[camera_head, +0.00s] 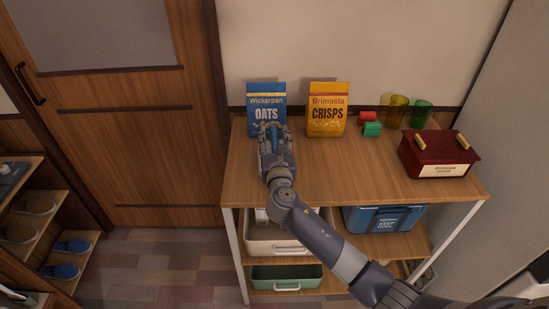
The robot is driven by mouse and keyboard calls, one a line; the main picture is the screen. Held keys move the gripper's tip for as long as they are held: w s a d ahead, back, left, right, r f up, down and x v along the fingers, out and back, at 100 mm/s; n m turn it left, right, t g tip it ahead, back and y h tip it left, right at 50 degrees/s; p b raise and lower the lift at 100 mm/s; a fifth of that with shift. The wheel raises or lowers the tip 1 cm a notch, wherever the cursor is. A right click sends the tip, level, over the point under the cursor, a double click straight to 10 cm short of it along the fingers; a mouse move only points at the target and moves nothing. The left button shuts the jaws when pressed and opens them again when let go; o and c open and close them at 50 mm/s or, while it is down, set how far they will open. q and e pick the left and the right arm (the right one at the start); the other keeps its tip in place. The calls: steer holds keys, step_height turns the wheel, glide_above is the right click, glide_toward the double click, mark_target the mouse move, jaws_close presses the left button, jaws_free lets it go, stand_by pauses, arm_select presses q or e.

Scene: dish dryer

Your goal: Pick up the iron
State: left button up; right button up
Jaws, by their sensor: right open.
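I cannot pick out an iron for certain in the head view. My right gripper (271,130) is over the left part of the wooden shelf top (315,185), in front of the blue oats packet (266,98). Its fingers are open. Blue shows between the fingers; I cannot tell whether it is the packet or another thing. My right arm comes in from the lower right and hides part of the shelf top and the shelves below. My left gripper is not in view.
An orange crisps packet (328,108), small red (367,117) and green (372,129) items, yellow (398,110) and green (422,113) cups and a dark red box (439,153) stand on top. Below are a white bin (275,240), blue box (383,219) and green bin (280,279).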

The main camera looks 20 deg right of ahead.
jaws_close()
steer(key=shift+r, duration=0.15)
steer(key=shift+r, duration=0.1)
